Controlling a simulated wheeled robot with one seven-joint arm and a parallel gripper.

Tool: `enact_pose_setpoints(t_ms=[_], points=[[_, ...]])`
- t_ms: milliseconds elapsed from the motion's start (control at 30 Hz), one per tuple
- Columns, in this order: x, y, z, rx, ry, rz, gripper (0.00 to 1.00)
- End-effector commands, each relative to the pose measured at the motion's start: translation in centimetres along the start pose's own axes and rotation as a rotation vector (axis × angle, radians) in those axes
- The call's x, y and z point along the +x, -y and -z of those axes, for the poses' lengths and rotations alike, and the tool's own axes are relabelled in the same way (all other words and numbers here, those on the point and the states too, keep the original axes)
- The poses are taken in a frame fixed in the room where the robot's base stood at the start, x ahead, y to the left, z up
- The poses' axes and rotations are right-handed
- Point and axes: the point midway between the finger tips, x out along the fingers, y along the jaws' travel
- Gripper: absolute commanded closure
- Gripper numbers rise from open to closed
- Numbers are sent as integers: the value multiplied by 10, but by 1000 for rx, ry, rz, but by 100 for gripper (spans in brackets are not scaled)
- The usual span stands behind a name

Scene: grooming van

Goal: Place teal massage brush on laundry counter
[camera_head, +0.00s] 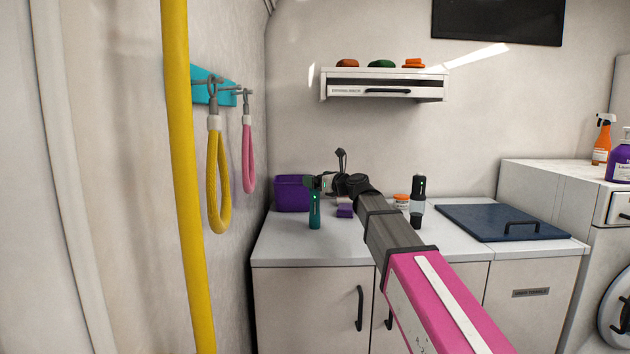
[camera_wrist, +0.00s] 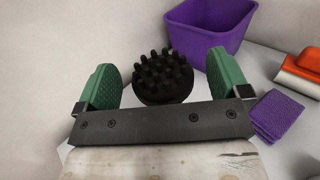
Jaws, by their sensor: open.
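A slim teal handle, which I take for the massage brush (camera_head: 315,212), stands upright on the left part of the laundry counter (camera_head: 285,250). In the wrist view a round black head with knobs (camera_wrist: 163,75) lies between and just beyond my fingers; it looks like this brush's top, with the handle hidden. My gripper (camera_head: 315,184) is at the top of the teal handle, pointing left. Its green fingers (camera_wrist: 160,88) are wide apart, with gaps on both sides of the black head.
A purple bin (camera_head: 291,194) stands behind, by the wall. A dark blue board with a handle (camera_head: 490,222) covers the right. The counter's front left is clear.

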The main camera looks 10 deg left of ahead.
Motion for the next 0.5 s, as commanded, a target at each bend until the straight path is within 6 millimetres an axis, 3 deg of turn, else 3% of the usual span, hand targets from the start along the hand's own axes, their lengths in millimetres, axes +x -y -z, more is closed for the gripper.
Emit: enact_pose_setpoints(t_ms=[300, 500], points=[[-68, -2, 1, 0, 0, 1, 6], [-94, -1, 0, 0, 1, 0, 6]])
